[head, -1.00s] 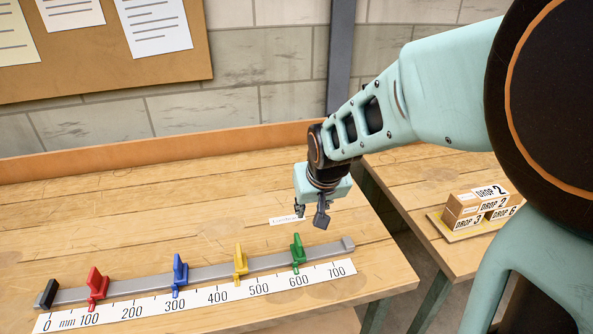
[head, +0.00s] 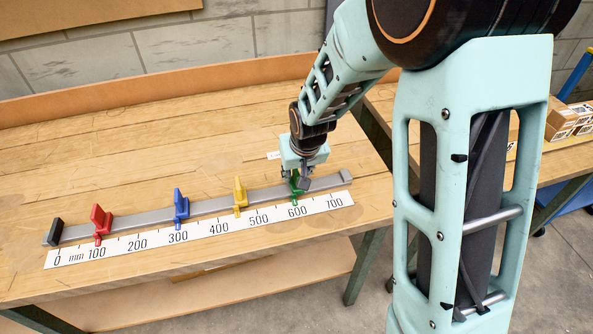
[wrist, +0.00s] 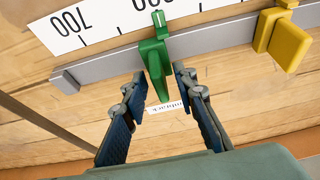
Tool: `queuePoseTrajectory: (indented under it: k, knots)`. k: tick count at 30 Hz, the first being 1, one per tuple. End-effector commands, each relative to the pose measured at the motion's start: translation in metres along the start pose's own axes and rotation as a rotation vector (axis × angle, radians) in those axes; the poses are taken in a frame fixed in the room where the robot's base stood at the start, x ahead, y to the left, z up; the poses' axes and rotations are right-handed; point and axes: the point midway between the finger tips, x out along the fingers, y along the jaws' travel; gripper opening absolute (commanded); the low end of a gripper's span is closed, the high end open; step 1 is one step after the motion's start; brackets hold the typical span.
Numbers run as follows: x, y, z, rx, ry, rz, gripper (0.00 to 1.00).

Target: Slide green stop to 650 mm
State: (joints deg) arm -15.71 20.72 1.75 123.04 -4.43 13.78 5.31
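The green stop (head: 295,186) sits on the grey rail (head: 210,213), its pointer near the 600 mark of the white scale (head: 200,232). It also shows in the wrist view (wrist: 154,62), where its upright tab points toward my gripper (wrist: 158,80). My gripper (head: 299,178) is open above the right part of the rail. In the wrist view its two fingertips lie to either side of the green tab, with a gap visible. Whether either finger touches it I cannot tell. In the head view the gripper partly hides the green stop.
A yellow stop (head: 240,194) stands near 450, a blue stop (head: 181,205) near 300 and a red stop (head: 101,220) near 100. A black end block (head: 54,231) closes the rail's left end. The rail right of the green stop is clear up to a grey end block (head: 346,177).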

Motion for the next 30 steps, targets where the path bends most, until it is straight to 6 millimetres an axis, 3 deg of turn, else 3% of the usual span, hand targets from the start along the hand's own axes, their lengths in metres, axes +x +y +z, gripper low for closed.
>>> queuePoseTrajectory:
  k: [11, 18, 30]
  knots:
    - [0.0041, 0.0001, 0.0, 0.0, 0.0, 0.0, 0.25]
    - [0.004, 0.0001, 0.0001, -0.001, 0.0, 0.0, 0.0]
    - [0.004, 0.0009, 0.0001, 0.0, 0.0, 0.001, 0.0]
